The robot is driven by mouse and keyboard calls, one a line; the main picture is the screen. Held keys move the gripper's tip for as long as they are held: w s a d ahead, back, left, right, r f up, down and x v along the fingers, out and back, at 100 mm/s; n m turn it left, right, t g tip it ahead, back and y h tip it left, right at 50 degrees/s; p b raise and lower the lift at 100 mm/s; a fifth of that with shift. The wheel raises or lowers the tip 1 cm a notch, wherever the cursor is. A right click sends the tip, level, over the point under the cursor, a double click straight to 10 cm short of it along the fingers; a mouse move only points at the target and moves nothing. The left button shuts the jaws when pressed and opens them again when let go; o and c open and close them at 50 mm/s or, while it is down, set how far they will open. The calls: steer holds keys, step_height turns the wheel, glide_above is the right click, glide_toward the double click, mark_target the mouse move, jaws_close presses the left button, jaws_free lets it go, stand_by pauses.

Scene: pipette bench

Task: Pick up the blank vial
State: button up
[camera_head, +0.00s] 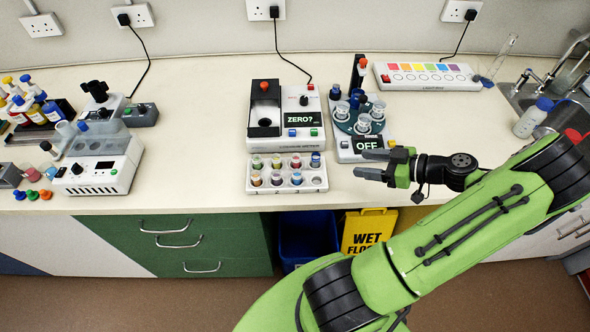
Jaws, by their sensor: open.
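A white vial rack (287,187) stands at the front of the bench, left of my gripper, with several small vials in two rows. Their colours differ, and one at the back right looks blue (315,159). No label reading "blank" is legible, so I cannot tell which vial is the blank one. My gripper (364,164) is open and empty, its fingers pointing left, apart from the rack and in front of the device reading "OFF" (366,146).
An instrument reading "ZERO?" (304,118) stands behind the rack. A round holder with clear cups (362,122) sits on the "OFF" device. A light box (426,76) and wash bottle (533,117) stand right. Bare bench (195,160) lies left of the rack.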

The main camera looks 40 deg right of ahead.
glide_toward(313, 155)
steer(key=x, duration=0.3)
steer(key=shift+s+a+f, duration=0.1)
steer(key=shift+a+f, duration=0.05)
steer(key=shift+a, duration=0.1)
steer(key=p+x, duration=0.1)
steer(key=x, duration=0.5)
steer(key=shift+d, duration=0.2)
steer(key=c, duration=1)
step_height(313, 155, up, 10)
steer(key=shift+r, duration=0.2)
steer(key=shift+c, duration=0.2)
